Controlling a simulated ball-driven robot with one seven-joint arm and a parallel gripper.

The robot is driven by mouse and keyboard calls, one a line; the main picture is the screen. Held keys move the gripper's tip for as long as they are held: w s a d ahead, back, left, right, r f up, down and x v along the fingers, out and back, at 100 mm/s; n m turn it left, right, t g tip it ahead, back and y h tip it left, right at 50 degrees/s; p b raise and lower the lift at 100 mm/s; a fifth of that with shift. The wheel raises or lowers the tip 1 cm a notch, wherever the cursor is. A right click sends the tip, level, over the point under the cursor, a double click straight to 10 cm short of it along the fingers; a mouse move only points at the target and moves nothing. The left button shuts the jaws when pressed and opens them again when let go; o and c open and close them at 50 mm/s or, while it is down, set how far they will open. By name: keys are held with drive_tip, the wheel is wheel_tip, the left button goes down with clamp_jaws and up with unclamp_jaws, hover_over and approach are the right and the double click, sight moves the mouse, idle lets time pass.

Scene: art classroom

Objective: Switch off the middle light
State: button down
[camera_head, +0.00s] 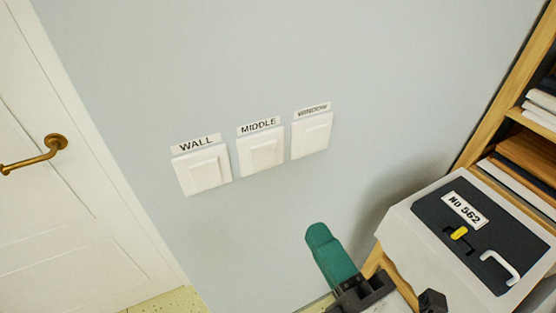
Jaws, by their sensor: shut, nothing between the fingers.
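Three white light switches sit in a row on the pale grey wall. The middle switch (262,150) has a label above it reading MIDDLE (259,126). The switch under WALL (203,171) is to its left, and a third switch (312,133) under a blurred label is to its right. I cannot tell which way any rocker is pressed. My gripper (319,234), with teal fingers, is shut and empty. It shows below and to the right of the middle switch, apart from it in the picture.
A white door (75,230) with a brass handle (36,155) stands at left. At right, a white box (400,226) with a dark panel marked No 562 is beside a wooden shelf (505,85) holding books or boards. The wall around the switches is clear.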

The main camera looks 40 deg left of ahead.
approach(265, 150)
drive_tip(key=x, duration=0.5)
drive_tip(key=shift+a+r, duration=0.1)
drive_tip(key=shift+a, duration=0.05)
drive_tip(key=shift+x, duration=0.8)
drive_tip(key=shift+w, duration=0.15)
drive_tip(key=shift+p, duration=0.35)
